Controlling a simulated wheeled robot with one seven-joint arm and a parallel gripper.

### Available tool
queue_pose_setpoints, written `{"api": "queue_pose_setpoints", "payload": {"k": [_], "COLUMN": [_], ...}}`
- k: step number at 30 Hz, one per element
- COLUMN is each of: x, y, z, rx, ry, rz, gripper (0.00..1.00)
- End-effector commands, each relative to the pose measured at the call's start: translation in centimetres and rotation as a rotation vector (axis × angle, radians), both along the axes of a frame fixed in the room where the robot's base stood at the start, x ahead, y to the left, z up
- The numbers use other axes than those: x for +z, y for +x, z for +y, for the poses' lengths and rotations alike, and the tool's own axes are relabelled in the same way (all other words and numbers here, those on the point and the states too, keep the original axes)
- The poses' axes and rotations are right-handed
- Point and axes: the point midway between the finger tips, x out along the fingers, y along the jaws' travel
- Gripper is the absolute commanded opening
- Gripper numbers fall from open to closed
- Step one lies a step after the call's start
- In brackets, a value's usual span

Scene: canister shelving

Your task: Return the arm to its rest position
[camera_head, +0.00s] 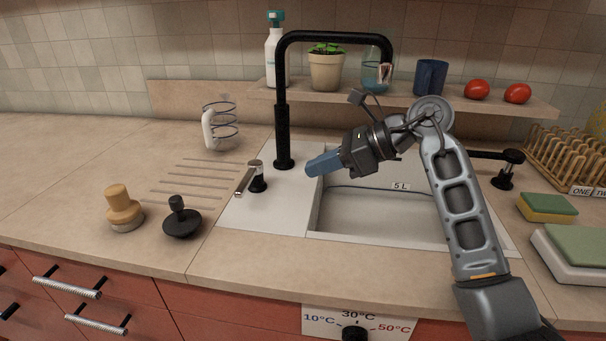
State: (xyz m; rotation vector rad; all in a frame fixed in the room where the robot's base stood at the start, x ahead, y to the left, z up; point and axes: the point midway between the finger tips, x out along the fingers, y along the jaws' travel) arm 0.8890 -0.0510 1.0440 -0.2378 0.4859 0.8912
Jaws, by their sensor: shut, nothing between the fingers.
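My gripper (322,163) is shut and empty, its blue fingers pointing left. It hangs over the left edge of the sink basin (375,209), beside the black faucet (283,130). My arm (455,195) rises from the lower right, bends at an elbow above the basin's right part, and reaches left to the gripper. I cannot tell the exact height of the fingers above the sink.
A shelf (435,101) behind holds a bottle (275,55), a potted plant (326,70), a blue cup (430,78) and tomatoes (477,89). A wooden rack (570,155) and a sponge (546,208) stand right. A brush (123,210) and a plug (182,222) stand left.

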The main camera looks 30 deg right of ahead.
Motion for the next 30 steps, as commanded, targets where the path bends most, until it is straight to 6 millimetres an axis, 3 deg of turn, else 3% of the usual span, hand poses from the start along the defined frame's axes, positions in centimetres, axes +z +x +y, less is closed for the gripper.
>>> {"api": "queue_pose_setpoints", "payload": {"k": [8, 11, 14, 21, 24, 30], "x": [0.3, -0.1, -0.8, -1.4, -1.2, -0.6], "y": [-0.4, -0.9, -2.2, -7.6, -10.4, -15.7], "z": [-0.3, 0.9, 3.5, 10.8, 13.1, 15.3], "rx": [0.001, 0.009, 0.024, 0.045, 0.037, -0.003], "ry": [0.006, 0.055, 0.168, 0.592, 0.797, 1.177], "rz": [0.001, 0.001, 0.005, 0.053, 0.100, 0.220], "gripper": [0.00, 0.00, 0.00, 0.00, 0.00, 0.00]}}
